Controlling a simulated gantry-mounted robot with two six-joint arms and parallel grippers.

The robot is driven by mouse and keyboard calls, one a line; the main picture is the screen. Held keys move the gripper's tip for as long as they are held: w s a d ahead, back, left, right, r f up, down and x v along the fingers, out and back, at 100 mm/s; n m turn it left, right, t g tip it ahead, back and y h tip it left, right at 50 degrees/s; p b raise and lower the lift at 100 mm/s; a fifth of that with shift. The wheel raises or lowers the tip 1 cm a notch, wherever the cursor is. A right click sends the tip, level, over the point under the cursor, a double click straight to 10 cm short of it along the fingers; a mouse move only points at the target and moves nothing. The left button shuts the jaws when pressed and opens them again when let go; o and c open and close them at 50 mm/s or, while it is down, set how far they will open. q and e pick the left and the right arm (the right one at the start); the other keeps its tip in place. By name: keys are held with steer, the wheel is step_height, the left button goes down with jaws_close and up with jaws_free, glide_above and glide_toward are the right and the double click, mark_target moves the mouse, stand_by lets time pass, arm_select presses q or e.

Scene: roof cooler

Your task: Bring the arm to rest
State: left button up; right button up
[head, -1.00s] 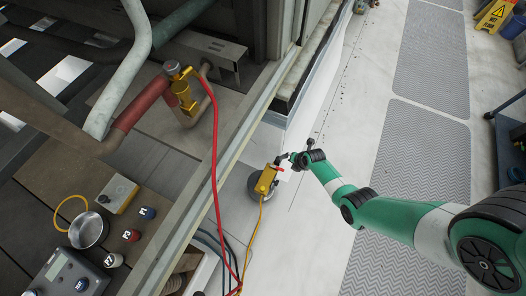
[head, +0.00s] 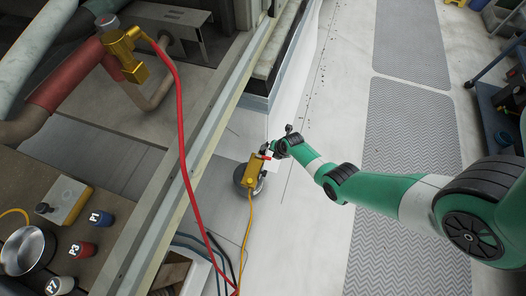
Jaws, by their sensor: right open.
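My right arm, green, white and black, reaches in from the right. The jaws are open, though the fingers are hard to make out. I cannot tell whether they touch the device. The yellow device stands by a dark round base on the pale floor, and a yellow cable (head: 246,236) runs down from it. My left gripper is out of view.
A metal rail (head: 188,160) separates the floor from the unit at left. A red hose (head: 186,150) hangs across it from a yellow valve (head: 124,52). A steel bowl (head: 27,250) and several labelled caps lie lower left. Grey mats (head: 413,130) and a blue cart (head: 492,110) are at right.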

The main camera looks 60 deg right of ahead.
stand_by(0.8)
steer(key=p+v, duration=1)
steer(key=p, duration=0.1)
steer(key=shift+r, duration=0.1)
